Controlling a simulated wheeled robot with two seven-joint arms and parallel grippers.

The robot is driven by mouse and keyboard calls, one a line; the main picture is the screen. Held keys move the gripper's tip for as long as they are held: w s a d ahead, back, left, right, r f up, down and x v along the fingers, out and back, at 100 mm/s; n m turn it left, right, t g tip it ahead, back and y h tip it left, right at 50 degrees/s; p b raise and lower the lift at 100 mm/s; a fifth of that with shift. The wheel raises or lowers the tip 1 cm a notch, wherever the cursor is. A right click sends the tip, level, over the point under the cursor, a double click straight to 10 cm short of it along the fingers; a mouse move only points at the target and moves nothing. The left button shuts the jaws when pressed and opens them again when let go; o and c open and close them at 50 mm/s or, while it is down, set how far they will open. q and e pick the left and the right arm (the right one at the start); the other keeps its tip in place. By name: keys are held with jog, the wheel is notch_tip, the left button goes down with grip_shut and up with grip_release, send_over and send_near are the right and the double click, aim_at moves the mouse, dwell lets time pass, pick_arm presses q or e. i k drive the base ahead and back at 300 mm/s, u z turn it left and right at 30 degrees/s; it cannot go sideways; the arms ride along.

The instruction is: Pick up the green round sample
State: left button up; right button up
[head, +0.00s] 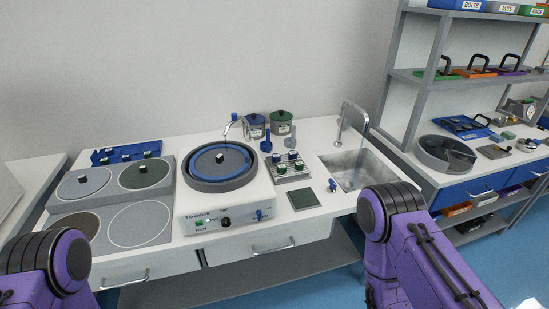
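I cannot single out a green round sample with certainty at this size. Small samples with green parts stand on the metal rack (289,179) right of the grinding machine, one at its front left (281,169) and one at its front right (299,166). Another small dark-green piece (143,169) sits on the dark-green disc (152,179) at the left, and one (147,155) is on the blue tray (112,154) behind. Their exact shapes are too small to tell. Only purple and black links of my two arms show at the bottom; neither gripper is in view.
The grinding machine (222,214) with its round bowl and thin tap stands mid-counter. A sink (362,168) with a tall faucet is to its right. A dark-green square pad (303,199) lies in front of the rack. Two lidded jars (281,123) stand behind. Shelves (470,78) rise at the right.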

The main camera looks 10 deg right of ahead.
aim_at(281, 167)
jog(key=z, duration=2.35)
jog(key=i, duration=2.15)
jog(key=u, duration=3.55)
